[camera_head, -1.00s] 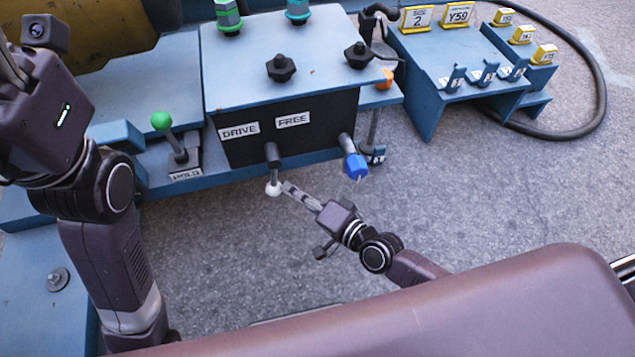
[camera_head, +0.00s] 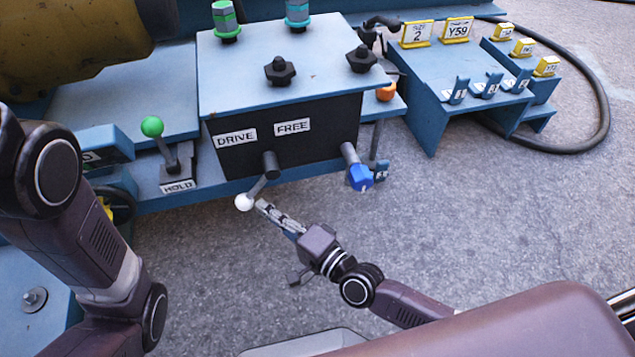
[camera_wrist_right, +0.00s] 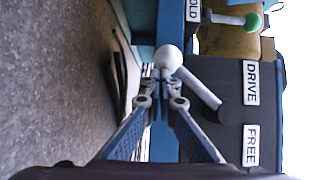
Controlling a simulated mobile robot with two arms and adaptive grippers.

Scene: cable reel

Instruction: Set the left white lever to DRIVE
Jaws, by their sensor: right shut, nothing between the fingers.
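The white lever has a white ball knob (camera_head: 244,202) on a grey rod and a dark hub (camera_head: 270,164) on the front of the dark panel. In the head view it tilts down and to the left. The DRIVE label (camera_head: 236,137) is above left of the hub, and the FREE label (camera_head: 293,127) is to its right. My right gripper (camera_head: 262,205) is shut and empty, its tips close at the right of the knob. In the right wrist view the knob (camera_wrist_right: 168,58) sits just beyond the fingertips (camera_wrist_right: 160,88); contact is unclear. My left gripper is out of view; only its arm shows.
A blue knob (camera_head: 360,177) sticks out of the panel to the right. A green-knobbed HOLD lever (camera_head: 153,127) stands at the left. A blue stand (camera_head: 440,110) with yellow-framed tags is at the right. The grey floor in front is clear.

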